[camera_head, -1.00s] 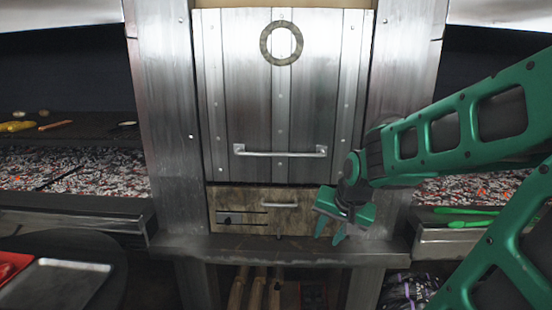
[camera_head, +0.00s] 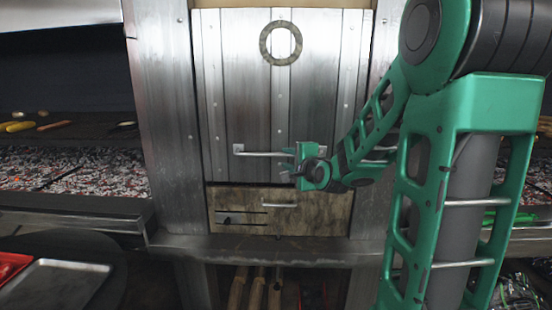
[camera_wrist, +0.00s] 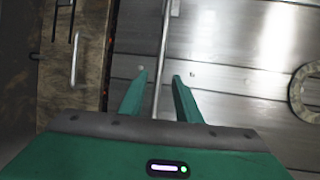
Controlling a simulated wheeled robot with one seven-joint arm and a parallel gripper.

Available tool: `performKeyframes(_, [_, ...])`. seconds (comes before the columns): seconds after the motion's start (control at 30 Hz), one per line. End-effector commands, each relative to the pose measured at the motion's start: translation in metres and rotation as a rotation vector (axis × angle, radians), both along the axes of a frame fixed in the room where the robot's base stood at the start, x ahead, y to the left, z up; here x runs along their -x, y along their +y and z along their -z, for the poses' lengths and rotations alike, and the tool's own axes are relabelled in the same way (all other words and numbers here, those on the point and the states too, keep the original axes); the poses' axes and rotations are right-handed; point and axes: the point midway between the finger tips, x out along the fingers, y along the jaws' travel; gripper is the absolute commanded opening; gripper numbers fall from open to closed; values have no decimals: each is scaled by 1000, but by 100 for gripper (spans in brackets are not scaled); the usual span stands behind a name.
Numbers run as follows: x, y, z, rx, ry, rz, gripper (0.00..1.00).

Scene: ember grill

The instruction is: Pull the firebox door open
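The firebox door (camera_head: 240,90) is a large upright panel of riveted metal planks with a round ring (camera_head: 281,43) near its top. It looks shut. Its horizontal bar handle (camera_head: 255,153) crosses its lower part; my gripper and arm hide the right portion. My gripper (camera_head: 287,160) is at the handle, right of its middle. In the wrist view, my gripper (camera_wrist: 160,82) is open, with one finger on each side of the handle bar (camera_wrist: 161,50). Gaps show between the bar and both fingers.
Beds of coals (camera_head: 70,168) lie on both sides. A tray (camera_head: 65,285) is at the lower left.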

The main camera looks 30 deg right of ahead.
Motion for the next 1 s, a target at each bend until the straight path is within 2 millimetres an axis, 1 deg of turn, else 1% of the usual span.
performKeyframes(0.03, [-8, -1, 3, 0, 2, -1, 31])
performKeyframes(0.3, [-51, -10, 11, 1, 4, -1, 31])
performKeyframes(0.5, [-74, -15, 15, 2, 3, -1, 31])
performKeyframes(0.7, [-84, -17, 17, 2, 2, 0, 31])
performKeyframes(0.97, [-84, -17, 16, 2, 2, 0, 31])
performKeyframes(1.0, [-84, -17, 16, 2, 2, 0, 24])
